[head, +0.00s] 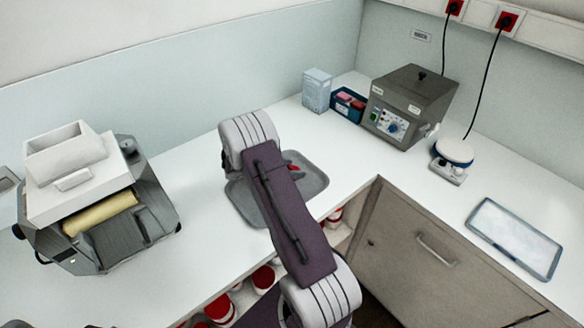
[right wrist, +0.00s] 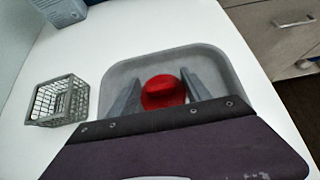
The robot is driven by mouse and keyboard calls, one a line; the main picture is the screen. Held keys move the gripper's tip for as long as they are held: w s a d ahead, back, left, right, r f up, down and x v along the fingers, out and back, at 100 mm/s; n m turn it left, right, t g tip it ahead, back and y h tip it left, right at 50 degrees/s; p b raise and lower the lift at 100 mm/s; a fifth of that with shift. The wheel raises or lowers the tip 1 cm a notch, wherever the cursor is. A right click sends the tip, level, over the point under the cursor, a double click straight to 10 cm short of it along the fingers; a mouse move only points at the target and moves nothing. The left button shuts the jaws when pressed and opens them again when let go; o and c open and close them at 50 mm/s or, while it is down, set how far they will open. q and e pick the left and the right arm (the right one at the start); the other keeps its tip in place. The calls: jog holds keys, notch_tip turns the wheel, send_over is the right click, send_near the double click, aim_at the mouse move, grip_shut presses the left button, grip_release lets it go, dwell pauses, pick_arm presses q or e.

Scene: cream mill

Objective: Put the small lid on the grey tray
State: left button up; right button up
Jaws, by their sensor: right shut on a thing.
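The grey tray (head: 245,205) lies on the white counter in the middle of the head view, partly hidden by my right arm. The tray also shows in the right wrist view (right wrist: 212,58). My right gripper (right wrist: 162,92) is over the tray, with its two grey fingers shut on a round red lid (right wrist: 163,88). Only a small red part of the lid (head: 293,168) shows past my arm in the head view. I cannot tell whether the lid touches the tray floor. My left gripper is not in view.
A small grey wire basket (right wrist: 58,100) stands left of the tray in the right wrist view. A grey machine (head: 100,215) stands on the left counter. A grey control box (head: 410,105), a round-topped device (head: 453,155) and a blue-rimmed tray (head: 515,238) are at right. Red-lidded jars (head: 220,308) sit below.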

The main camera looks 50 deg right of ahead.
jog(key=shift+f+b, duration=0.5)
jog(key=o, duration=1.4)
jog(key=shift+o, duration=0.2)
jog(key=shift+s+r, duration=0.1)
